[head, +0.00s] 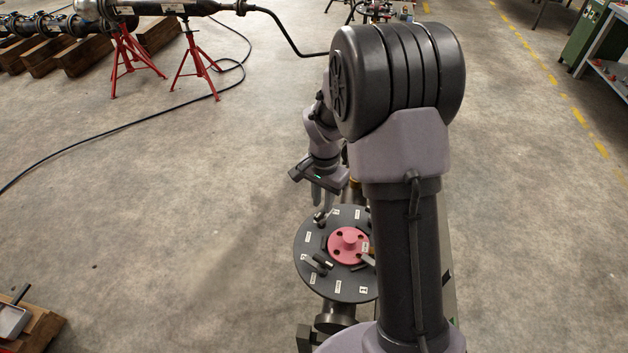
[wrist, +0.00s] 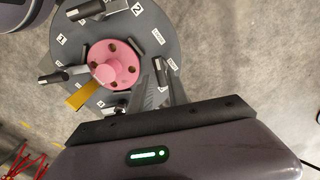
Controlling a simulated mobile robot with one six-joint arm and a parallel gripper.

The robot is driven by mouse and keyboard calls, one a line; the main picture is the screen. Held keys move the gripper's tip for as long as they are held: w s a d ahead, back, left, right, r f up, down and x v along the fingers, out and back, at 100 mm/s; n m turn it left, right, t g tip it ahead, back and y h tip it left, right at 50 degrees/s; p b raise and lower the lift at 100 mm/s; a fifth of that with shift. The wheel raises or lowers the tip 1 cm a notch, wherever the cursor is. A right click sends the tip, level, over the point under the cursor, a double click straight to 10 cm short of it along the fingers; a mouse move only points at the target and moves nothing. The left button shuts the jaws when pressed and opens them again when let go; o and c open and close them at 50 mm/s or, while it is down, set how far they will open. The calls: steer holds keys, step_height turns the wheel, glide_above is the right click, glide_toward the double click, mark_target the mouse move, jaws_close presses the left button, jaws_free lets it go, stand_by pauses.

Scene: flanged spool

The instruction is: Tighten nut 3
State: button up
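The flanged spool shows as a dark round plate (head: 310,237) with a pink hub (head: 350,243); the wrist view shows the hub (wrist: 113,62) with several holes. Small clamps with levers sit around the hub. One (wrist: 115,108) is at the lower edge in the wrist view, beside my fingers, with a small label (wrist: 100,103) that may read 3. Others are at the top (wrist: 88,10) and left (wrist: 52,79). My gripper (wrist: 154,64) is open and empty over the plate's edge; in the head view it (head: 322,207) hangs above the plate's far side. I cannot tell whether it touches anything.
A yellow tag (wrist: 82,97) sticks out from the hub. Labels 1 (wrist: 137,8) and 2 (wrist: 61,38) mark the plate. Red stands (head: 195,65) hold a pipe at the back left. Floor left of the plate is clear.

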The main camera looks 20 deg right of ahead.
mark_target(322, 211)
step_height(322, 211, down, 7)
steer(key=b, duration=0.3)
steer(key=shift+s+r+b, duration=0.1)
steer(key=shift+r+b, duration=0.05)
steer(key=shift+b, duration=0.25)
steer(key=shift+w+r+m, duration=0.2)
steer(key=shift+r+m, duration=0.15)
steer(key=shift+m, duration=0.65)
steer(key=shift+r+m, duration=0.1)
steer(key=shift+m, duration=0.9)
steer(key=m+b, duration=0.1)
steer(key=m, duration=0.2)
steer(key=shift+s+r+m, duration=0.1)
steer(key=shift+m, duration=0.3)
steer(key=m+b, duration=0.1)
steer(key=m, duration=0.2)
steer(key=shift+m, duration=1.4)
steer(key=shift+f+m+b, duration=0.25)
steer(key=shift+m+b, duration=0.75)
steer(key=shift+b, duration=0.15)
steer(key=m+b, duration=0.4)
steer(key=m, duration=0.2)
steer(key=shift+r+n+p, duration=0.9)
steer(key=shift+n+p, duration=0.15)
steer(key=shift+n, duration=0.05)
step_height(322, 211, up, 6)
steer(key=p, duration=0.4)
